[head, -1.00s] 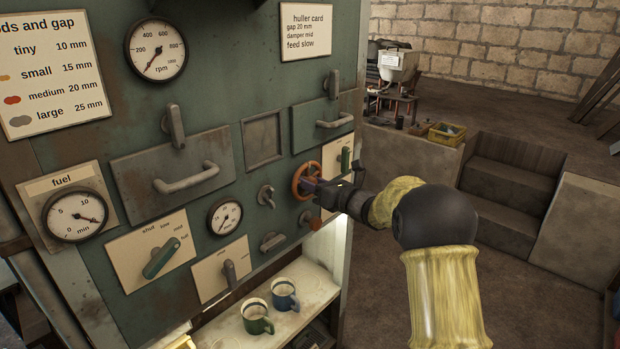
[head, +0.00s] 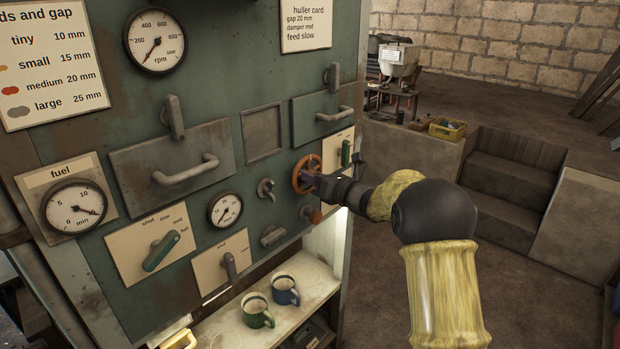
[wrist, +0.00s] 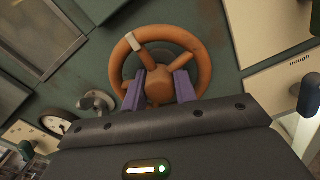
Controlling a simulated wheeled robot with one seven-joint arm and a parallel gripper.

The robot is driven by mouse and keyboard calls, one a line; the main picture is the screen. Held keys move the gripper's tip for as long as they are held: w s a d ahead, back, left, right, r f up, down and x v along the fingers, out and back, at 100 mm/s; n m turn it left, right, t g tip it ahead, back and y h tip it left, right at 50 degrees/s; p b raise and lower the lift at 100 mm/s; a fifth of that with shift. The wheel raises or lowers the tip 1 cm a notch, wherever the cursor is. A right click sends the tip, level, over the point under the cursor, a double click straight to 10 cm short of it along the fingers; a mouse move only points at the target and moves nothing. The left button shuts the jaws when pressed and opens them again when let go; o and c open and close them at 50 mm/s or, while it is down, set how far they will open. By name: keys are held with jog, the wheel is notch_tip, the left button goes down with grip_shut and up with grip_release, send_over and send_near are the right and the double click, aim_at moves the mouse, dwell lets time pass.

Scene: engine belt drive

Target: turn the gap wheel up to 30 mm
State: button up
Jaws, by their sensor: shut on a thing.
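The gap wheel is an orange handwheel (head: 296,176) on the green panel, right of centre in the head view. In the wrist view the wheel (wrist: 203,63) fills the upper middle, with a pale mark on its upper left rim. My gripper (head: 314,182) reaches it from the right. In the wrist view its purple fingers (wrist: 161,88) stand on either side of the wheel's hub, shut on it. A small round dial (head: 225,210) sits left of the wheel; its needle points lower left, and its figures are too small to read.
A small valve handle (head: 266,189) and an orange-red knob (head: 314,216) sit close to the wheel. A drawer handle (head: 334,115) sticks out above it. Green (head: 257,312) and blue (head: 285,290) mugs stand on the shelf below.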

jog(key=m+b, duration=0.2)
jog(key=m, duration=0.1)
jog(key=shift+f+m, duration=0.1)
jog(key=shift+m, duration=0.2)
jog(key=m+b, duration=0.1)
jog(key=m, duration=0.3)
jog(key=shift+d+m, duration=0.1)
jog(key=shift+m, duration=0.2)
jog(key=m, duration=0.4)
jog(key=shift+m, duration=0.3)
jog(key=m+p, duration=0.2)
jog(key=m, duration=0.2)
jog(key=m+p, duration=0.2)
jog(key=m, duration=0.3)
jog(key=shift+p, duration=0.35)
jog(key=m+p, duration=0.3)
jog(key=m, duration=0.1)
jog(key=shift+m, duration=0.3)
jog(key=m+p, duration=0.3)
jog(key=m, duration=0.1)
jog(key=m+p, duration=0.2)
jog(key=m, duration=0.2)
jog(key=shift+f+m+p, duration=0.1)
jog(key=shift+m+p, duration=0.25)
jog(key=shift+m, duration=0.05)
jog(key=shift+f, duration=0.1)
